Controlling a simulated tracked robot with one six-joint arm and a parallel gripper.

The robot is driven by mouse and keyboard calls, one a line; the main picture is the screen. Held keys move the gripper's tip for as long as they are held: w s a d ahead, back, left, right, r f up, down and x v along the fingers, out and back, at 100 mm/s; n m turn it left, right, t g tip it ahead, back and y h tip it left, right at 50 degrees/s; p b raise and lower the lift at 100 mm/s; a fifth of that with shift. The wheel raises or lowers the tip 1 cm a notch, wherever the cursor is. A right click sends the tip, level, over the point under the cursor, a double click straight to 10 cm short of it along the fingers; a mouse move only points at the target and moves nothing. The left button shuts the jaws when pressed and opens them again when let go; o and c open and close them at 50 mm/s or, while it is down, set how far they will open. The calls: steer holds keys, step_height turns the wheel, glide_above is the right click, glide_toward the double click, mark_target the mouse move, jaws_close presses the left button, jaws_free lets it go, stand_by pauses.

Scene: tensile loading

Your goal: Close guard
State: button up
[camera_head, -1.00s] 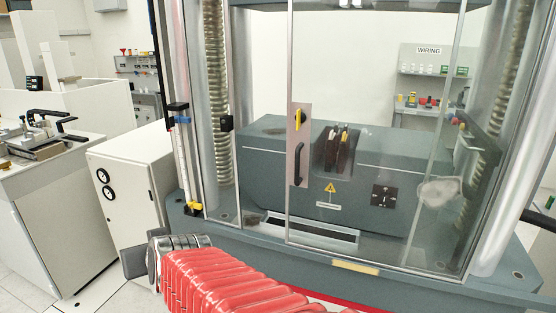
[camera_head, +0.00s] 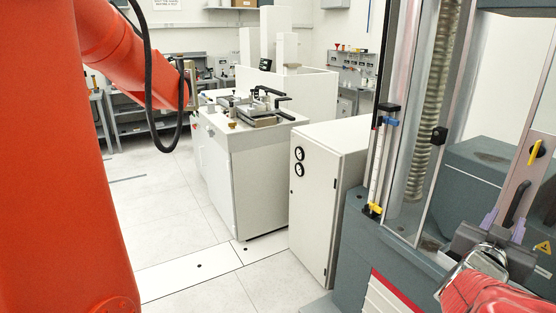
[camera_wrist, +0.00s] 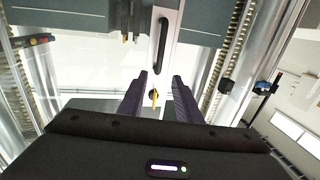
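The guard is a clear panel with a pale metal plate (camera_head: 520,168) at its left edge, at the right of the head view. The plate carries a black handle (camera_head: 516,196) and a yellow latch (camera_head: 534,153). The wrist view shows the same handle (camera_wrist: 162,40) and latch (camera_wrist: 155,98) upside down. My gripper (camera_head: 516,217) is open in front of the plate, around the handle's lower end in the head view. In the wrist view its two dark fingers (camera_wrist: 159,76) stand apart on either side of the plate. I cannot tell whether they touch the handle.
The test machine's threaded column (camera_head: 432,100) stands left of the guard. A white cabinet (camera_head: 322,200) with two gauges is beside the machine. A bench (camera_head: 240,170) with a clamping fixture is further left. The floor (camera_head: 160,200) in front is clear.

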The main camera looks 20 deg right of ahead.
mark_target(517, 199)
steer(key=shift+d, duration=0.1)
stand_by(0.3)
steer(key=shift+x, duration=6.85)
steer(key=shift+s, duration=0.1)
steer(key=shift+c, duration=0.2)
jaws_close()
steer(key=shift+a, duration=0.35)
steer(key=shift+d, duration=0.3)
